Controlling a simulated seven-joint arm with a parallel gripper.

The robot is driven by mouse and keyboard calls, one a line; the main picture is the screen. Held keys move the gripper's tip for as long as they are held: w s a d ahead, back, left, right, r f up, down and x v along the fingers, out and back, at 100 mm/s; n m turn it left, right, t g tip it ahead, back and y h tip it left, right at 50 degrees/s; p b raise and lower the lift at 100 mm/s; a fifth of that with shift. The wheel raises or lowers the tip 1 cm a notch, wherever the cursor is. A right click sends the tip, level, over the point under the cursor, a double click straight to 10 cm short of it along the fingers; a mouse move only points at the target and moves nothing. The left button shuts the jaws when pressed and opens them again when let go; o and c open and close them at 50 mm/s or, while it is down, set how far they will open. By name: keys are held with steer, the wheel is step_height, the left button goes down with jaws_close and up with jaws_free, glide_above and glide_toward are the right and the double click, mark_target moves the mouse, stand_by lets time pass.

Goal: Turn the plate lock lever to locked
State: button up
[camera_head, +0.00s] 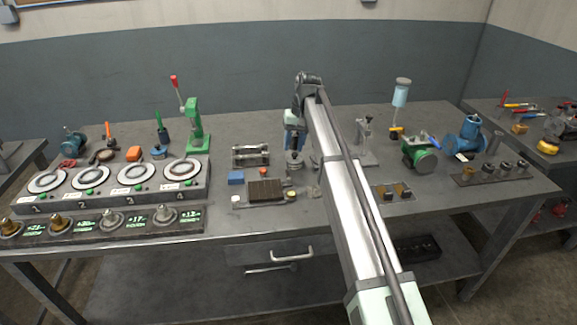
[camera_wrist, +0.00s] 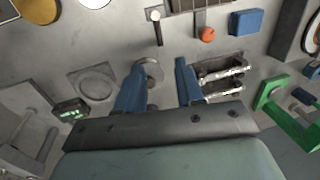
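A dark slatted plate (camera_head: 266,190) lies on the workbench near its front middle; its edge also shows at the top of the wrist view (camera_wrist: 200,5). A dark lever with a pale round end (camera_wrist: 157,28) stands beside it in the wrist view, apart from my fingers. I cannot tell for sure whether this is the plate lock lever or how it is set. A red-orange knob (camera_wrist: 206,33) sits by the plate's far edge. My gripper (camera_wrist: 160,68) has two blue fingers spread apart, with nothing held between them. A round metal part (camera_wrist: 149,74) shows beyond the fingers.
A blue block (camera_head: 236,177) is left of the plate, and a metal vise-like fixture (camera_head: 250,155) stands behind it. A green lever press (camera_head: 196,125) and a row of round dials (camera_head: 115,178) are further left. My arm hides part of the bench's middle.

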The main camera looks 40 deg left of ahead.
mark_target(287, 170)
steer(key=f, duration=0.3)
steer(key=s+f, duration=0.1)
steer(key=f, duration=0.2)
steer(key=a+f, duration=0.1)
steer(key=f, duration=0.2)
steer(key=shift+s+a+f, duration=0.1)
steer(key=shift+s, duration=0.05)
jaws_close()
